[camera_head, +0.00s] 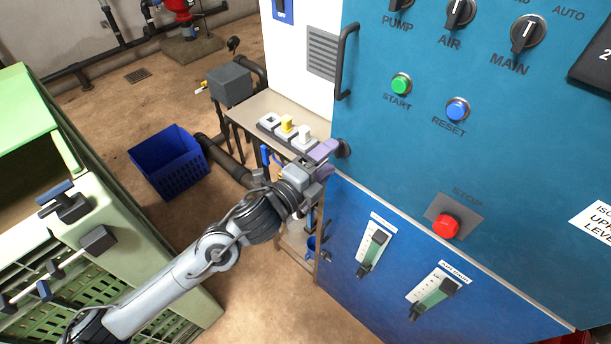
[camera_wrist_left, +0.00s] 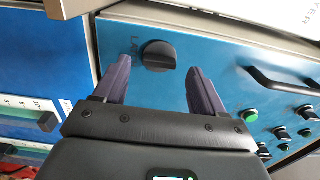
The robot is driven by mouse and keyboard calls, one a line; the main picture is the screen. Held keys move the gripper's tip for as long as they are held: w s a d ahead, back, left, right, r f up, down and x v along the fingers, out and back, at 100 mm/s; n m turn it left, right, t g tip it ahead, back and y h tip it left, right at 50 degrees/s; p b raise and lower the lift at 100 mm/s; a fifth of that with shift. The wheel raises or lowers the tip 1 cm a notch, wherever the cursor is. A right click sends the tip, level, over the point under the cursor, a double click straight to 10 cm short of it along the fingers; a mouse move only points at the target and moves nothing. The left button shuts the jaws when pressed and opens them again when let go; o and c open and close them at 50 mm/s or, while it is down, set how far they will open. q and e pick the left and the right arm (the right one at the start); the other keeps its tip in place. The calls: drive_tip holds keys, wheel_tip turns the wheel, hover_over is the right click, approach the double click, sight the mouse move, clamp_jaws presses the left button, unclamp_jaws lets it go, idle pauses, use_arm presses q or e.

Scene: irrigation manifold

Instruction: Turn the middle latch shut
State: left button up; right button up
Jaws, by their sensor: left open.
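A round black knob (camera_head: 343,148) sits at the left edge of the blue cabinet's front, at the seam between the upper and lower panels. In the left wrist view the knob (camera_wrist_left: 158,55) shows a raised grip bar beside partly hidden lettering that starts with "LA". My left gripper (camera_head: 328,160) is open, with its purple fingers next to the knob and partly in front of it. In the left wrist view its fingers (camera_wrist_left: 160,72) point at the knob, one on each side, with nothing between them. I cannot tell if they touch it. My right gripper is not in view.
The blue cabinet (camera_head: 400,135) carries a black handle (camera_head: 346,60), a green start button (camera_head: 401,83), a blue reset button (camera_head: 457,109) and a red stop button (camera_head: 445,226). A small bench (camera_head: 247,108) with several switch-like blocks stands behind the gripper. A blue crate (camera_head: 168,163) is on the floor.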

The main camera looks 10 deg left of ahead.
use_arm(q)
drive_tip(key=v, duration=0.8)
drive_tip(key=shift+s+a+b, duration=0.25)
drive_tip(key=shift+s+b, duration=0.05)
drive_tip(key=shift+s, duration=0.05)
